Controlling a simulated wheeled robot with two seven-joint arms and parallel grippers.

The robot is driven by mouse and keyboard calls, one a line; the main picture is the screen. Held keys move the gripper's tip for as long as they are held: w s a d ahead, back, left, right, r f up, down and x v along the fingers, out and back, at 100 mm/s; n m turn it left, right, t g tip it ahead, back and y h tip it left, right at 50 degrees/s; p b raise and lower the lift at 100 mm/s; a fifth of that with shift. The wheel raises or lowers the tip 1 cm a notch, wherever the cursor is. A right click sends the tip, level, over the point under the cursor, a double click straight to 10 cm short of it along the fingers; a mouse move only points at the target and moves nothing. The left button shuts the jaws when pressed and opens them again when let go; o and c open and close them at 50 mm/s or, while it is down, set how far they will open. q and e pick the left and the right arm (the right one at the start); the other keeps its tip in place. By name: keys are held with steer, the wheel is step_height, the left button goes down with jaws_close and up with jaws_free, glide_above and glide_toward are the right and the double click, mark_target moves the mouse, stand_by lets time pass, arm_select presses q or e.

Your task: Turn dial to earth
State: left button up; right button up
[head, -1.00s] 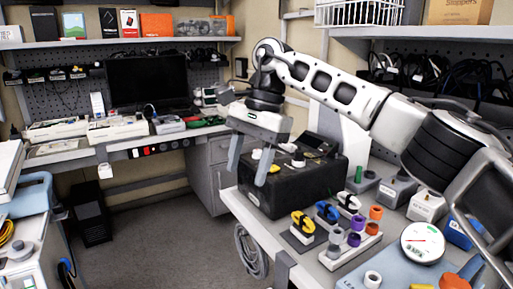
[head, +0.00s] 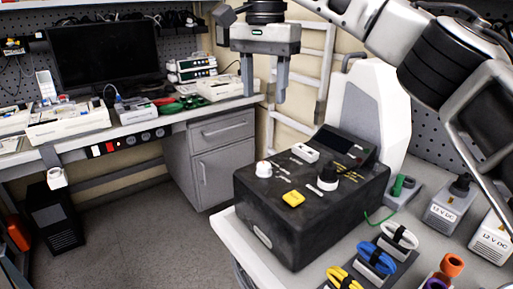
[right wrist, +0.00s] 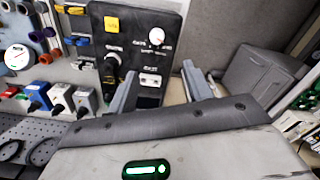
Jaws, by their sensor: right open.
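A black test box (head: 275,225) stands on the right-hand bench. Its top carries a white knob (head: 263,169), a dark knob with a white cap (head: 327,178), a yellow block (head: 293,199), a white fitting (head: 305,152) and a tilted screen (head: 345,143). The white knob (right wrist: 156,36) and dark knob (right wrist: 113,53) also show in the right wrist view. The printed labels are too small to read. My right gripper (head: 264,92) is open and empty, raised above the box and apart from it. My left gripper is not in view.
Coloured cable coils (head: 376,258) and grey 12 V DC blocks (head: 447,205) stand right of the box. A white panel (head: 370,105) rises behind it. A grey drawer cabinet (head: 224,160) and monitor (head: 105,55) are at the back. The floor between benches is clear.

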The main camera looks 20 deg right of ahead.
glide_above(264, 164)
step_height(264, 164, down, 5)
step_height(264, 164, down, 10)
steer(key=shift+s+f+b, duration=0.1)
steer(key=shift+b, duration=0.2)
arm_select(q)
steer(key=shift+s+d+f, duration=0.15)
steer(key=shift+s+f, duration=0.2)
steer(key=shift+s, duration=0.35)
arm_select(e)
steer(key=c, duration=1)
